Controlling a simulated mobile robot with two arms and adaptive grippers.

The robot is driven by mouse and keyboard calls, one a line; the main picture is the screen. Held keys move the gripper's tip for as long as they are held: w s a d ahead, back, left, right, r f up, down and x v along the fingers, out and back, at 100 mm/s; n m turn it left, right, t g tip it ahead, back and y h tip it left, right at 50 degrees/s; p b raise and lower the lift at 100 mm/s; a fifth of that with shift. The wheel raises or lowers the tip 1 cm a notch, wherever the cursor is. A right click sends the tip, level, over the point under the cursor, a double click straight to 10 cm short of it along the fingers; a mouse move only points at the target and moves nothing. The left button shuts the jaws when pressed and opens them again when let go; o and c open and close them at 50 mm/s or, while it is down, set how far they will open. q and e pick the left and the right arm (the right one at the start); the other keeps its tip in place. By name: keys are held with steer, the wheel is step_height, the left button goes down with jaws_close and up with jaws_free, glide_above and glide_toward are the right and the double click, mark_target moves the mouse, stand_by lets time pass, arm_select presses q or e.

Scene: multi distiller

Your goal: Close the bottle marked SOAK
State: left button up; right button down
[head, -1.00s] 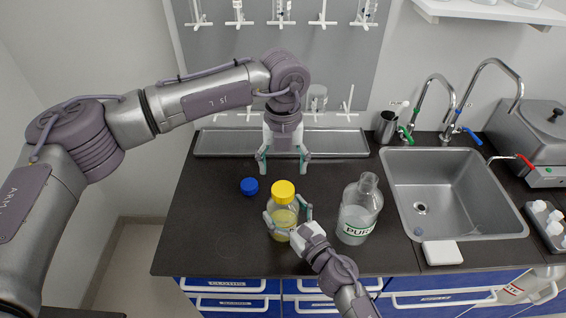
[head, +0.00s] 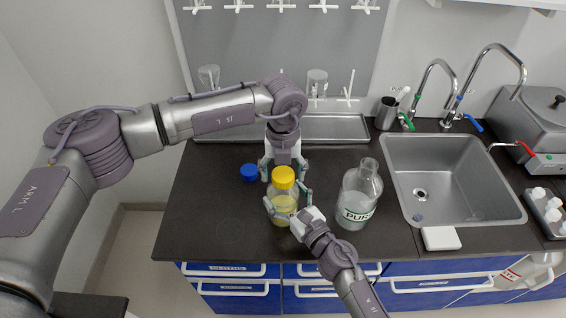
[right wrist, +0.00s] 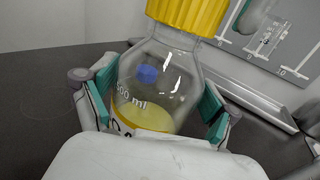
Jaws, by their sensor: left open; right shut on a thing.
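A clear bottle with yellow liquid (head: 284,204) stands upright on the dark bench, a yellow cap (head: 283,177) on its mouth. Its name marking is not readable; the right wrist view shows "500 ml" on its glass (right wrist: 150,85). My right gripper (head: 286,208) is shut on this bottle's body, with green pads on both sides in the right wrist view (right wrist: 160,100). My left gripper (head: 286,167) is open and points down just behind the yellow cap, its fingers spread to either side. Whether it touches the cap cannot be told. A loose blue cap (head: 249,172) lies on the bench to the left.
A clear bottle labelled PURE (head: 358,195) stands uncapped right of my right gripper. A metal tray (head: 340,128) lies along the back, and a sink (head: 450,180) is at the right. The bench's left front is clear.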

arm_select(q)
steer(key=shift+f, duration=0.15)
steer(key=c, duration=1.2)
steer(key=m, duration=0.4)
steer(key=shift+c, duration=0.2)
steer(key=m, duration=0.4)
steer(key=shift+m, duration=0.4)
steer(key=m, duration=0.9)
steer(key=o, duration=1.3)
